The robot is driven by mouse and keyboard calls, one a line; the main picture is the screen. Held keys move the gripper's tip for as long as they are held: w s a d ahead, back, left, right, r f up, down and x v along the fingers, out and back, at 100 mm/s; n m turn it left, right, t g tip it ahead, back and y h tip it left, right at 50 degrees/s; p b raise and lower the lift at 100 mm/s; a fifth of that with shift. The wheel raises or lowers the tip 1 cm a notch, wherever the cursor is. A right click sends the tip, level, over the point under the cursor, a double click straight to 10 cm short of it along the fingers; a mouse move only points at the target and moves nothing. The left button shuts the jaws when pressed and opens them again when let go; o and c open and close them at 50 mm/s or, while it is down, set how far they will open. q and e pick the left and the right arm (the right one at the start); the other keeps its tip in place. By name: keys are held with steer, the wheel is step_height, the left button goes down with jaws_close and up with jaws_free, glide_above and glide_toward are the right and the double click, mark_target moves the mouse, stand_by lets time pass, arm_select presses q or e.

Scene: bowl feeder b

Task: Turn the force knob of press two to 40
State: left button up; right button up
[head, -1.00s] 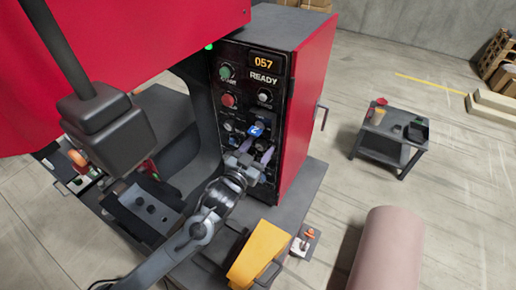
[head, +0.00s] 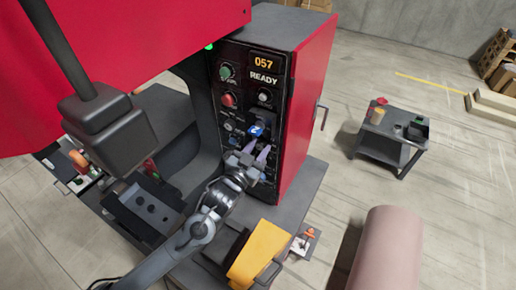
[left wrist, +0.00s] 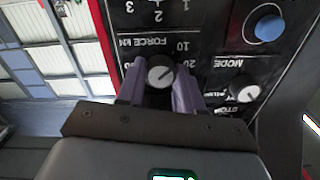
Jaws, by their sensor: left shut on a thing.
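The force knob (left wrist: 160,72) is black with a pale face and a light mark. It sits under the upside-down "FORCE kN" label in the left wrist view. My left gripper (left wrist: 160,90) has its purple fingers on both sides of the knob and is shut on it. In the head view my left gripper (head: 257,153) is at the lower part of the control panel (head: 243,95) and hides the knob. The display (head: 263,62) reads 057, with READY below it. I cannot read exactly where the knob's mark points. My right gripper is not in view.
The mode knob (left wrist: 244,90) and a blue knob (left wrist: 269,28) are near the force knob. Green (head: 226,71) and red (head: 228,99) buttons are higher on the panel. A yellow-orange part (head: 258,252) is below my arm. A small cart (head: 393,140) stands at the right.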

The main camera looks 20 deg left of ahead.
arm_select(q)
steer(key=m+p, duration=0.1)
steer(key=m, duration=0.2)
steer(key=shift+m, duration=0.4)
steer(key=m+p, duration=0.1)
steer(key=m, duration=0.2)
steer(key=shift+m, duration=0.3)
steer(key=m+p, duration=0.1)
steer(key=m, duration=0.3)
steer(key=shift+m, duration=0.3)
steer(key=m+p, duration=0.1)
steer(key=m, duration=0.2)
steer(key=shift+m, duration=0.4)
steer(key=m+p, duration=0.1)
steer(key=m, duration=0.4)
steer(key=shift+m+h, duration=0.3)
steer(key=shift+m, duration=0.1)
steer(key=m, duration=0.5)
steer(key=shift+a+f+p, duration=0.1)
steer(key=shift+p, duration=0.25)
